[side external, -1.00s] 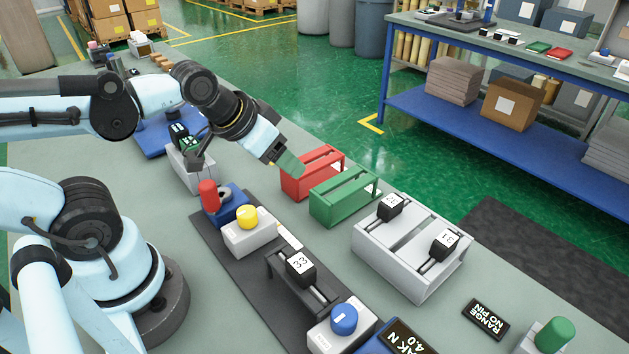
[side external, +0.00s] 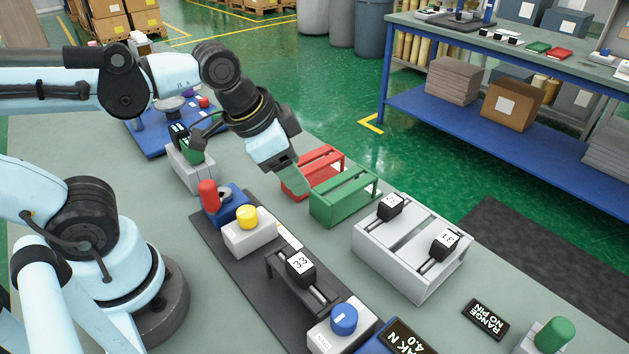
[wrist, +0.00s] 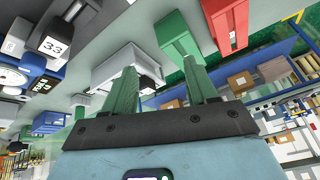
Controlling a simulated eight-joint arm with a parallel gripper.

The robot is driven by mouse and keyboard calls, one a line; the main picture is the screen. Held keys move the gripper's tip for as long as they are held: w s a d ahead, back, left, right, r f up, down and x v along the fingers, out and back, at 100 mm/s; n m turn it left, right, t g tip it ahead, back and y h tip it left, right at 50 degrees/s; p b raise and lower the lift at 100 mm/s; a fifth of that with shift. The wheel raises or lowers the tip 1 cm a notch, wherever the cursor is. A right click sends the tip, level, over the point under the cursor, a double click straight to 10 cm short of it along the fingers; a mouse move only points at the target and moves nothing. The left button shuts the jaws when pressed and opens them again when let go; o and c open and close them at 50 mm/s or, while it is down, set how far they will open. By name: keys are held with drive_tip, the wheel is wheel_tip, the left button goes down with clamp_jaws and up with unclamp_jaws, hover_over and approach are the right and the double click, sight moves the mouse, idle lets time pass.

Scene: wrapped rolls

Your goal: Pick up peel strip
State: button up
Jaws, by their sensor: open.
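A small pale strip (side external: 289,237), which may be the peel strip, lies on the dark mat between the yellow-knob box and the block marked 33. A pale piece (wrist: 75,10) at the top edge of the wrist view may be the same strip; I cannot tell. My gripper (side external: 296,180) has green fingers and points down to the right, above the table and beyond the strip, near the red and green racks. In the wrist view my gripper (wrist: 163,80) is open, its two fingers apart with nothing held between them.
The red rack (side external: 313,172) and green rack (side external: 343,203) stand close by my fingers. The yellow-knob box (side external: 247,236), the block marked 33 (side external: 300,266) and the blue-knob box (side external: 343,321) line the mat. A grey rack (side external: 400,265) stands right. Bare table lies between mat and racks.

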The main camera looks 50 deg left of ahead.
sight(300, 263)
drive_tip(key=s+d+r+m+g, duration=0.4)
drive_tip(key=s+d+m+g, duration=0.15)
drive_tip(key=d+m, duration=0.6)
drive_tip(key=shift+m+y, duration=0.4)
drive_tip(key=shift+m, duration=0.45)
drive_tip(key=shift+s+a+f, duration=0.15)
drive_tip(key=shift+f, duration=1.85)
drive_tip(key=shift+s+a+f, duration=0.2)
drive_tip(key=shift+f, duration=1.85)
drive_tip(key=shift+s+a+f, duration=0.15)
drive_tip(key=shift+f, duration=1.85)
drive_tip(key=c, duration=1.1)
drive_tip(key=shift+o, duration=0.2)
drive_tip(key=shift+r, duration=0.15)
